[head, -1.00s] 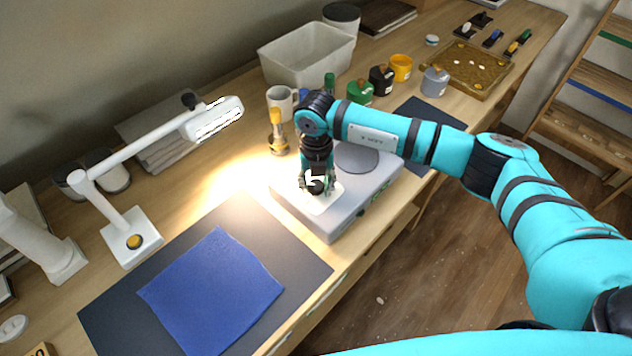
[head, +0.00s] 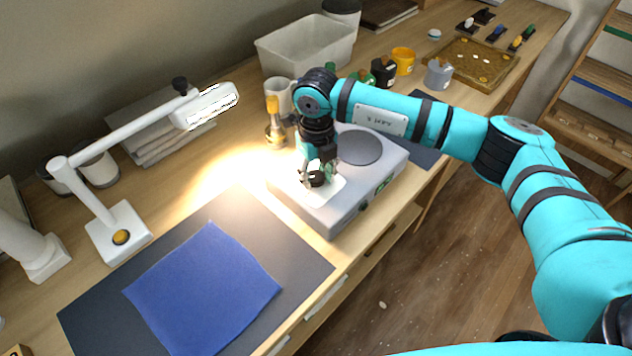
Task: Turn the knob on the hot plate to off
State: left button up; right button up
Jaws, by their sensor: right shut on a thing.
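The grey hot plate (head: 340,216) stands near the table's front edge, with a round dark heating disc (head: 360,147) on its far right part. A pale square panel (head: 328,193) lies on its near left top. A dark round knob (head: 317,179) sits over this panel. My right gripper (head: 318,181) points down from above with its fingers on both sides of the knob, shut on it. The fingers hide much of the knob, and I cannot read its setting. A small green area (head: 382,187) and a dark spot (head: 363,206) show on the front side. My left gripper is not in view.
A white lamp (head: 120,232) lights the table at left. A blue cloth (head: 203,290) lies on a dark mat (head: 92,313). Several small pots stand behind my right arm.

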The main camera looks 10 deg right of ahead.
aim_at(317, 176)
jog(key=n+b, duration=0.5)
jog(key=shift+w+d+f, duration=0.1)
jog(key=shift+f, duration=0.05)
jog(key=shift+r+n+b, duration=0.2)
jog(key=shift+n+b, duration=1.2)
jog(key=shift+n, duration=0.2)
jog(key=o, duration=1.1)
jog(key=shift+o, duration=0.2)
jog(key=shift+r, duration=0.2)
notch_tip(317, 176, up, 12)
jog(key=shift+f, duration=0.2)
